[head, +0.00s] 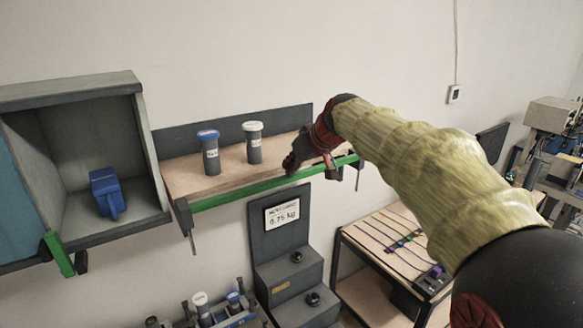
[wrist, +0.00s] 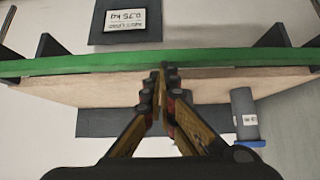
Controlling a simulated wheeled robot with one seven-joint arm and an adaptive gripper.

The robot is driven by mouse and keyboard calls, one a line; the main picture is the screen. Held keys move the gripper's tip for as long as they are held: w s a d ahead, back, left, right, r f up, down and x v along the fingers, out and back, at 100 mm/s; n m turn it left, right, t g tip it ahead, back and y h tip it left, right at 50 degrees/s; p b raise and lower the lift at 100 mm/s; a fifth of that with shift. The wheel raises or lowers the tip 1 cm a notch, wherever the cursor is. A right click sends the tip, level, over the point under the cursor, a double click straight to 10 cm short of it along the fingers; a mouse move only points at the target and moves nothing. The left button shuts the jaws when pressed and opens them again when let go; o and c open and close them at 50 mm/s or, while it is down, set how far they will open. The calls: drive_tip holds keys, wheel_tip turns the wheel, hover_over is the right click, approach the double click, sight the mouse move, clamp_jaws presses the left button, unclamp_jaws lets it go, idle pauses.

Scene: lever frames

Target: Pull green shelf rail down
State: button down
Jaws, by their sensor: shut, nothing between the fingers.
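The green shelf rail (head: 250,186) runs along the front edge of a wooden wall shelf (head: 230,165). In the wrist view the green rail (wrist: 80,63) crosses the picture from side to side, with the wooden board beside it. My gripper (head: 291,163) is shut and empty, at the right half of the shelf by the rail. In the wrist view my gripper's fingertips (wrist: 162,72) meet in the middle and overlap the rail's edge. I cannot tell whether they touch it.
A blue-capped container (head: 209,152) and a white-capped container (head: 253,143) stand on the shelf, left of my gripper. An open grey cabinet (head: 150,190) holding a blue item (head: 105,192) is at left. A sign (head: 282,214) and dark equipment are below the shelf.

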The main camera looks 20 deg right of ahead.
drive_tip(key=shift+r, duration=0.1)
drive_tip(key=w+r+v, duration=0.1)
drive_tip(key=r+v, duration=0.1)
drive_tip(key=v, duration=1)
drive_tip(key=shift+w+a+r+p, duration=0.15)
drive_tip(key=shift+w+a+p, duration=0.05)
drive_tip(key=shift+p, duration=0.15)
